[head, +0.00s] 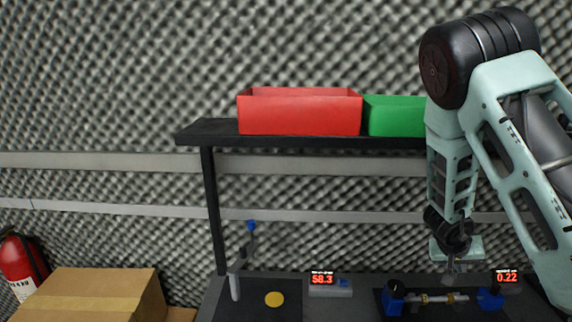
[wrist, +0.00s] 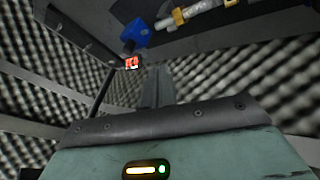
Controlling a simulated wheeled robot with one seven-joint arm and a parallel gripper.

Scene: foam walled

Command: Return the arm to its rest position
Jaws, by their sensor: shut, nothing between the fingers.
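My arm, pale green with black joints, comes in from the right in the head view. My gripper (head: 452,278) hangs down at its end, just above or in front of the bench's right part. Its fingers look together with nothing held. In the wrist view the fingers (wrist: 157,88) also look closed and empty, beyond the pale green gripper body. Close to the gripper is a blue-ended fixture (head: 392,300) with a metal and brass rod (head: 440,298) across it. The exact gap between fingertips and rod cannot be told.
A dark shelf (head: 190,131) bears a red bin (head: 300,115) and a green bin (head: 393,116), partly behind my arm. Displays reading 58.3 (head: 322,279) and 0.22 (head: 507,276) stand on the bench. A cardboard box (head: 95,292) and a fire extinguisher (head: 20,268) are at left.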

